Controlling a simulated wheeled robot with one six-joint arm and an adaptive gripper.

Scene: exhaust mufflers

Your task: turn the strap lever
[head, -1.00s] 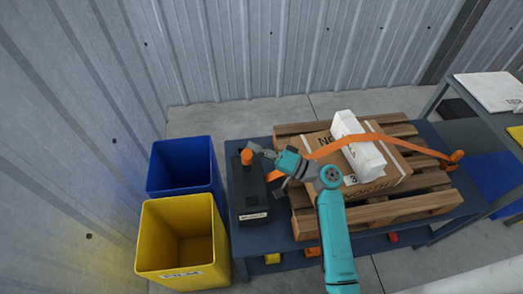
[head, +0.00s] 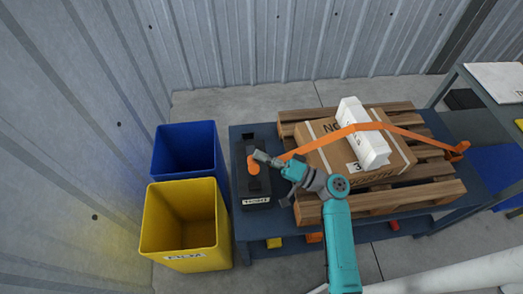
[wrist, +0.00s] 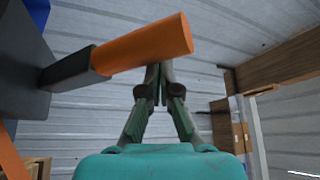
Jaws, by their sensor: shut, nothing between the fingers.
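The strap lever has an orange grip (head: 253,166) on a black arm and sits on a dark box (head: 252,190) at the table's left. In the wrist view the orange grip (wrist: 145,48) crosses above my fingertips, tilted. My gripper (head: 261,156) is shut and empty, right beside the grip; its fingertips (wrist: 158,72) look very close to or touching it. The orange strap (head: 405,131) runs over a white package (head: 364,140) and a cardboard carton (head: 325,155) to an orange hook (head: 459,150) at right. My arm hides part of the strap near the box.
The carton rests on a wooden pallet (head: 400,199) on a blue-grey table (head: 243,136). Blue (head: 188,150) and yellow (head: 180,225) bins stand left of the table. A metal wall is behind. Another table (head: 462,85) stands at right.

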